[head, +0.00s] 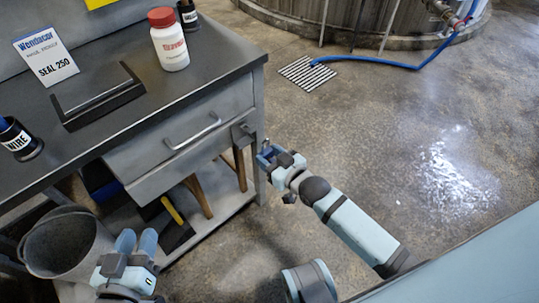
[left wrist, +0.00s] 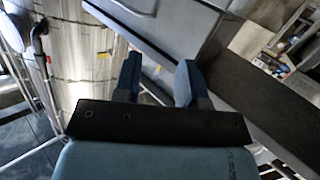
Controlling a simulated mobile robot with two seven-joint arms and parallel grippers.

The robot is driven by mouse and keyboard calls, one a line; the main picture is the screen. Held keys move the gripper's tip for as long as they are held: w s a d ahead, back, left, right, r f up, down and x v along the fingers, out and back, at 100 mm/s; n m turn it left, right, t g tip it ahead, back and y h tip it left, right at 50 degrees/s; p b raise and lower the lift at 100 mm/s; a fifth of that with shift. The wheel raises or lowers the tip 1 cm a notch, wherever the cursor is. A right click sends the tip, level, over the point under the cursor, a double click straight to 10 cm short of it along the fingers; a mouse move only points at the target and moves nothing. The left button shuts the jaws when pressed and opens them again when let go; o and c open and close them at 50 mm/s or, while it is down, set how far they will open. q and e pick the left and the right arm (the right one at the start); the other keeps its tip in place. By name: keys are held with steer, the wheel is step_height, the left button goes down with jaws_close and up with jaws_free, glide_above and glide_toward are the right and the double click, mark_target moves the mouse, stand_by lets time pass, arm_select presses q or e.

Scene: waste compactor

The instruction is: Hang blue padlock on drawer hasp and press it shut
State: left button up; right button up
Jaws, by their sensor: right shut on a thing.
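The grey drawer (head: 185,140) with a bar handle is in the bench front in the head view. A grey hasp (head: 242,134) sits at the drawer's right end, by the bench corner. My right gripper (head: 267,154) is shut on the blue padlock, just right of the hasp. The padlock is small and mostly hidden by the blue fingers, and I cannot tell whether it touches the hasp. My left gripper (head: 137,241) is open and empty, low in front of the bench. Its two separated fingers also show in the left wrist view (left wrist: 158,80).
A grey bucket (head: 38,247) stands left of my left gripper. Floor to the right is open.

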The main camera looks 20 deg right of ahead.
steer(key=shift+r+p, duration=0.15)
steer(key=shift+p, duration=0.25)
arm_select(q)
steer(key=shift+s+a+f+g, duration=0.1)
steer(key=shift+a+f+g, duration=0.2)
steer(key=shift+f, duration=0.15)
arm_select(e)
steer(key=x, duration=0.3)
steer(key=r+x, duration=0.1)
steer(key=x, duration=0.1)
steer(key=shift+w+a+f, duration=0.15)
steer(key=shift+w+f, duration=0.05)
steer(key=shift+w, duration=0.2)
arm_select(q)
steer(key=shift+s+y, duration=0.25)
steer(key=shift+y, duration=0.05)
steer(key=shift+w+r, duration=0.15)
steer(key=shift+r, duration=0.05)
steer(key=shift+r+p, duration=0.45)
steer(key=shift+p, duration=0.2)
